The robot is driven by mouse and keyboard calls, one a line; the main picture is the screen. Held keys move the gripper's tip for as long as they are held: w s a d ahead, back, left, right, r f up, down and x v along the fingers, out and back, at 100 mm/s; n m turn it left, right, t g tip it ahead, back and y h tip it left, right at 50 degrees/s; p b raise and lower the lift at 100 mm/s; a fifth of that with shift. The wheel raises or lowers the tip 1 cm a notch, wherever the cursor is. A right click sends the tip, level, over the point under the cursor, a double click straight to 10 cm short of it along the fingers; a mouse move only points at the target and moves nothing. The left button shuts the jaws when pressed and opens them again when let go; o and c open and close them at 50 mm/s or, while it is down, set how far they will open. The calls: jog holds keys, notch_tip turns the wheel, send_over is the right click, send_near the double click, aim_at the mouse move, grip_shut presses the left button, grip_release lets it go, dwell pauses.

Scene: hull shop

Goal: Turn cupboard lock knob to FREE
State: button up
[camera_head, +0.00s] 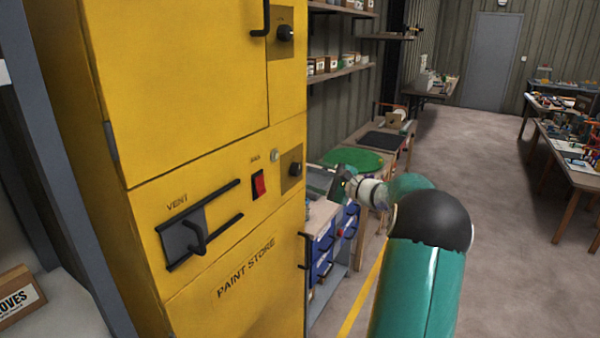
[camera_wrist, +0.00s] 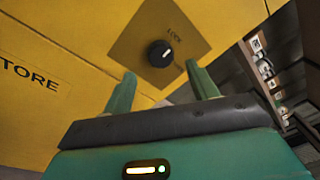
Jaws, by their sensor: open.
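The yellow paint store cupboard (camera_head: 220,235) stands at left in the head view. The lock knob (camera_wrist: 160,53) is round and black, with a short white mark, on a brownish plate (camera_wrist: 140,40) lettered LOCK. It shows between and beyond my fingertips in the wrist view. In the head view, the lower black knob (camera_head: 295,169) at the cupboard's right edge appears to be this one. My gripper (camera_wrist: 162,76) is open and empty, its two green fingers apart, facing the plate without visible contact. In the head view my gripper (camera_head: 335,182) is small and partly hidden. No FREE marking is readable.
The cupboard also has a red switch (camera_head: 259,185), a vent slide (camera_head: 186,238), an upper knob (camera_head: 285,33) and black door handles. A workbench (camera_head: 385,140) with a green disc (camera_head: 353,160) stands behind. Open floor (camera_head: 500,200) lies to the right.

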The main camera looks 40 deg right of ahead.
aim_at(300, 169)
jog(key=x, duration=0.6)
jog(key=shift+w, duration=0.15)
jog(key=c, duration=1)
jog(key=m, duration=0.4)
jog(key=shift+r+m, duration=0.15)
jog(key=shift+m, duration=0.15)
jog(key=m, duration=0.4)
jog(key=shift+d+g, duration=0.1)
jog(key=shift+g, duration=0.3)
jog(key=m, duration=0.4)
jog(key=shift+d+r+m+y, duration=0.1)
jog(key=shift+m+y, duration=0.2)
jog(key=shift+y, duration=0.1)
jog(key=shift+d+m+g, duration=0.1)
jog(key=shift+m+g, duration=0.2)
jog(key=shift+m, duration=1.5)
jog(key=shift+y, duration=0.3)
